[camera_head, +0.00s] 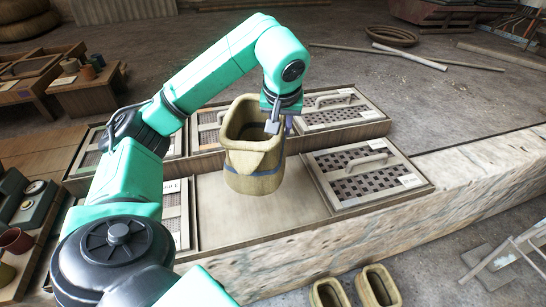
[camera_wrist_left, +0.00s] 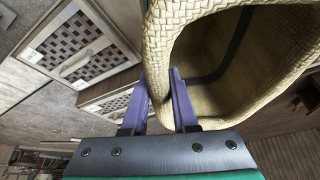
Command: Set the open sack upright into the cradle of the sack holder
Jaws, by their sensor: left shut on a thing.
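The open sack (camera_head: 252,170) is tan and woven, with a blue band around it and a wide open mouth. It is roughly upright over the bare panel of the tray in the head view. I cannot tell whether its base touches the panel. My left gripper (camera_head: 280,122) is shut on the right part of the sack's rim. In the left wrist view the purple fingers (camera_wrist_left: 165,88) pinch the wall of the sack (camera_wrist_left: 152,45), and its dark inside shows. I cannot make out a clear sack holder or cradle. My right gripper is not in view.
Lattice-lidded boxes with handles (camera_head: 368,172) surround the bare panel (camera_head: 230,222), on a pale stone ledge (camera_head: 480,175). Two similar open containers (camera_head: 377,286) stand at the bottom. A wooden frame (camera_head: 515,250) lies at lower right. Small tables (camera_head: 88,90) stand at left.

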